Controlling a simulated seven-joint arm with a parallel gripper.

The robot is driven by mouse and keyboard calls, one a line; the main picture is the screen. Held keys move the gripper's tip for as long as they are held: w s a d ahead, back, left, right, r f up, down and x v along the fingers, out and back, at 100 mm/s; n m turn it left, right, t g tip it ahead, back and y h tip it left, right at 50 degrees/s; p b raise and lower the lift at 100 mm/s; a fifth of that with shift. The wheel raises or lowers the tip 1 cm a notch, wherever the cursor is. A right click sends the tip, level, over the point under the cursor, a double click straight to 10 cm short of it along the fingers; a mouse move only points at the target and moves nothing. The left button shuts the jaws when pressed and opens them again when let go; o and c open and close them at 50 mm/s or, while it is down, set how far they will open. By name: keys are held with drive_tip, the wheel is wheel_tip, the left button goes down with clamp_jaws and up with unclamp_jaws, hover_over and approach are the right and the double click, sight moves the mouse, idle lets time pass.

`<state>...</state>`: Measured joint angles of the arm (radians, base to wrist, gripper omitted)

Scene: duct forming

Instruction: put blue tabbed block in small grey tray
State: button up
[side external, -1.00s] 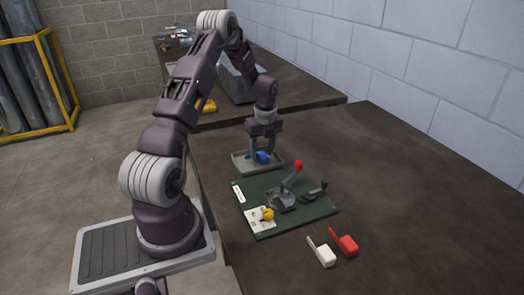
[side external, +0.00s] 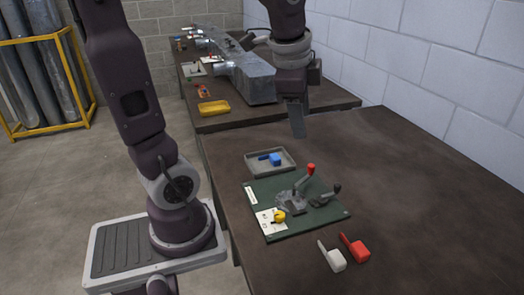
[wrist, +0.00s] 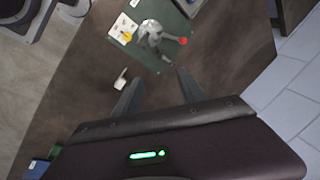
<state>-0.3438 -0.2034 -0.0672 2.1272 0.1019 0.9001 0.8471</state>
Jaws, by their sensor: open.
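The blue tabbed block (side external: 274,159) lies inside the small grey tray (side external: 289,168), behind the green board on the table. My gripper (side external: 298,134) is raised above the table, to the right of the tray and apart from it. In the wrist view my gripper (wrist: 158,88) shows two spread fingers with nothing between them.
The green board (side external: 323,215) carries a red-knobbed clamp (side external: 300,188) and a yellow piece (side external: 279,215). A white tabbed block (side external: 334,258) and a red one (side external: 357,250) lie in front. The table's right side is clear.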

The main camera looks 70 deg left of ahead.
drive_tip(key=s+d+n+t+h, duration=0.2)
drive_tip(key=s+d+n, duration=0.5)
drive_tip(key=s, duration=0.5)
drive_tip(key=shift+d+f, duration=0.45)
drive_tip(key=shift+d, duration=0.75)
